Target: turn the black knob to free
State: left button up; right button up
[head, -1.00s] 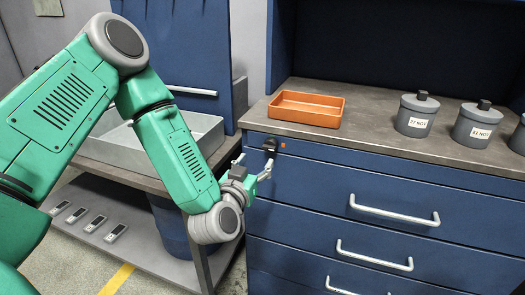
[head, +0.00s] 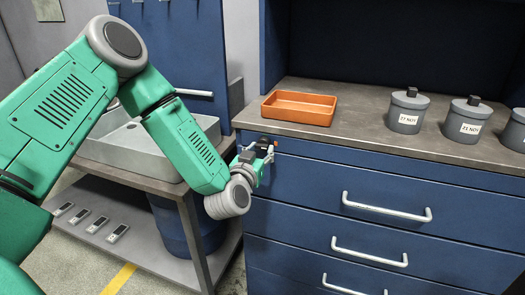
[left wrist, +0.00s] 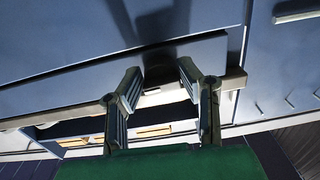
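The black knob (head: 265,140) is on the upper left corner of the blue drawer cabinet, just under the worktop, beside a small orange mark (head: 276,143). My left gripper (head: 259,152) is right at the knob and partly hides it in the head view. In the left wrist view the two fingers of the left gripper (left wrist: 161,72) stand apart, with the dark knob (left wrist: 158,71) in the gap between their tips. I cannot tell whether either finger touches it. Which way the knob points is not clear. My right gripper is in neither view.
An orange tray (head: 299,120) and several lidded grey canisters (head: 407,112) stand on the worktop (head: 365,141). Drawers with white handles (head: 386,207) lie below. A grey bin (head: 135,147) sits on the bench at left, near my left arm.

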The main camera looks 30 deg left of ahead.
pick_arm(q)
jog(key=shift+d+r+n+h+b, duration=0.1)
jog(key=shift+d+n+h+b, duration=0.2)
jog(key=shift+n, duration=0.6)
jog(key=n, duration=0.1)
jog(key=n+b, duration=0.1)
jog(key=shift+a+n, duration=0.3)
jog(key=shift+n, duration=0.1)
jog(key=n+b, duration=0.2)
jog(key=n, duration=0.2)
jog(key=shift+d+n, duration=0.1)
jog(key=shift+n, duration=0.2)
jog(key=n+b, duration=0.2)
jog(key=n, duration=0.2)
jog(key=shift+r+n, duration=0.1)
jog(key=shift+n, duration=0.2)
jog(key=shift+r+n+b, duration=0.1)
jog(key=shift+n+b, duration=1.35)
jog(key=shift+n, duration=0.65)
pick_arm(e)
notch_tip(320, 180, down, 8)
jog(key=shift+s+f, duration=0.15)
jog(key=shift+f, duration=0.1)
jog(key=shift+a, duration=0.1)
